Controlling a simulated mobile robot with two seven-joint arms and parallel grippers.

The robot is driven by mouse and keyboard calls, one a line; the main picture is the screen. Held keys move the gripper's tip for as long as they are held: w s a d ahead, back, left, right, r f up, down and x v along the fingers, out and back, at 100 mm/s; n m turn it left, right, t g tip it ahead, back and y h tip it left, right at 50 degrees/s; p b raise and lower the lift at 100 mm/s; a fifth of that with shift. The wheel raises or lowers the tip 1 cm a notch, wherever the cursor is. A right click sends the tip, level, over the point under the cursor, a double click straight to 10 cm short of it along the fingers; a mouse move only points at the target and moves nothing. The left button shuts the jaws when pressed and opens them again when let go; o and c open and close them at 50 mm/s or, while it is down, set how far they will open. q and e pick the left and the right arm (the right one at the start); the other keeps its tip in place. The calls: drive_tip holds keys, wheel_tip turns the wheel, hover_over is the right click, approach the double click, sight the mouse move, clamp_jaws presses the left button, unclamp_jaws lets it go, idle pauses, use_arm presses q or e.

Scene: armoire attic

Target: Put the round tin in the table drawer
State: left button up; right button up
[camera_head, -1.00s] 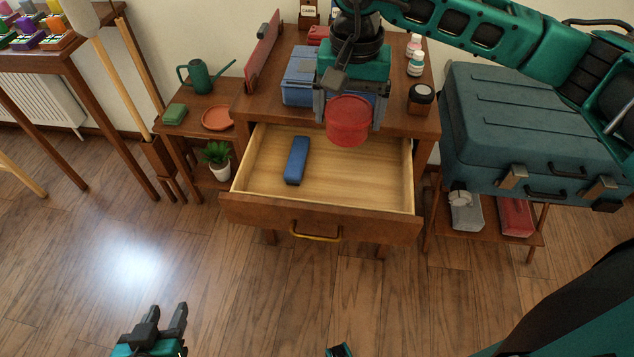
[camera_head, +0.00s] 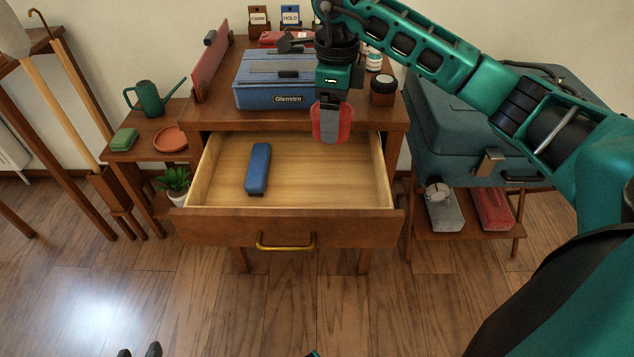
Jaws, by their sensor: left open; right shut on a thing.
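The round tin (camera_head: 318,124) is red, and my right gripper (camera_head: 331,122) is shut on it. The gripper holds the tin in the air over the back right part of the open table drawer, near the tabletop's front edge; a finger hides part of it. The drawer (camera_head: 330,178) is pulled out, with a light wood inside and a brass handle (camera_head: 286,246). A blue case (camera_head: 258,167) lies in its left part. My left gripper (camera_head: 139,352) is open and empty, with only its fingertips showing at the bottom edge.
A blue toolbox (camera_head: 275,84), a dark jar (camera_head: 383,90) and a white bottle (camera_head: 374,60) stand on the tabletop. A side table with a green watering can (camera_head: 150,98) is left. A large teal case (camera_head: 450,125) stands right. The drawer's middle and right are clear.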

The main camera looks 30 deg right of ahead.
wheel_tip(320, 180, down, 12)
drive_tip(key=shift+f+b, duration=0.15)
drive_tip(key=shift+b, duration=1.1)
wheel_tip(320, 180, down, 4)
drive_tip(key=shift+f+b, duration=0.1)
drive_tip(key=shift+b, duration=0.5)
use_arm(q)
drive_tip(key=shift+w+d+f, duration=0.1)
drive_tip(key=shift+d+f, duration=0.2)
drive_tip(key=shift+f, duration=0.3)
drive_tip(key=shift+w+d+f, duration=0.1)
drive_tip(key=shift+d+f, duration=0.2)
drive_tip(key=shift+f, duration=0.3)
use_arm(e)
drive_tip(key=shift+f, duration=0.1)
drive_tip(key=o, duration=0.9)
use_arm(q)
drive_tip(key=shift+s+a+r+p, duration=0.35)
drive_tip(key=shift+a+r+p, duration=0.3)
drive_tip(key=shift+p, duration=1.05)
use_arm(e)
drive_tip(key=shift+r, duration=6.15)
